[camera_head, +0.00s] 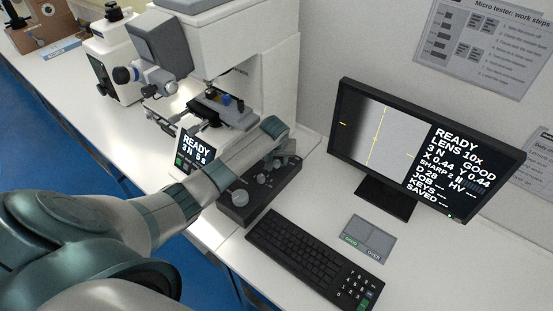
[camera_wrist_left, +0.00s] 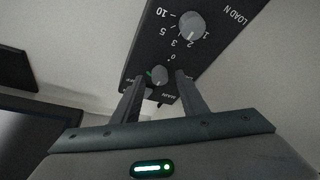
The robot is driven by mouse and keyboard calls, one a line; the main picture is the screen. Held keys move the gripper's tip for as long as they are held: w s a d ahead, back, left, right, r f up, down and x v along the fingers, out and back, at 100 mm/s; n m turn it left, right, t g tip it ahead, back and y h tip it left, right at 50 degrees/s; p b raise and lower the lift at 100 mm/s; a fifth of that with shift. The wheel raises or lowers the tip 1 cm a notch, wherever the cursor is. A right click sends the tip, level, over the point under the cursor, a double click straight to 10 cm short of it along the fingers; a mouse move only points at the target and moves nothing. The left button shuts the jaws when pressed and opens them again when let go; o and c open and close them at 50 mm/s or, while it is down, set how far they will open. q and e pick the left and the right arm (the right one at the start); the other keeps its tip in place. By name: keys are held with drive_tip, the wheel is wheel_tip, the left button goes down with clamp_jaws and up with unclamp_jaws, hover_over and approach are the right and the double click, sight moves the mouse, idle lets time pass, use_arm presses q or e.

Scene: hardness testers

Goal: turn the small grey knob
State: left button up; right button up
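The small grey knob (camera_wrist_left: 160,74) is on a black control panel (camera_wrist_left: 146,50) in the left wrist view, with a small green mark beside it. My left gripper (camera_wrist_left: 160,80) is open, with one finger on each side of the knob in that view. I cannot tell whether either finger touches it. A larger grey knob (camera_wrist_left: 192,26), with a numbered scale marked LOAD N, is on the same panel. In the head view, my left gripper (camera_head: 285,158) is over the far end of the black panel (camera_head: 236,213) and partly hides it. My right gripper is not in view.
A monitor (camera_head: 420,150) stands right of the panel, and a keyboard (camera_head: 310,258) lies in front. A grey pad (camera_head: 368,239) is beside the keyboard. The white tester (camera_head: 265,75) with its small READY screen (camera_head: 194,149) stands behind my left arm.

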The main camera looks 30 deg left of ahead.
use_arm(q)
drive_tip(key=shift+w+a+f, duration=0.1)
drive_tip(key=shift+w+f, duration=0.05)
drive_tip(key=shift+f, duration=0.3)
drive_tip(key=shift+c, duration=0.3)
clamp_jaws()
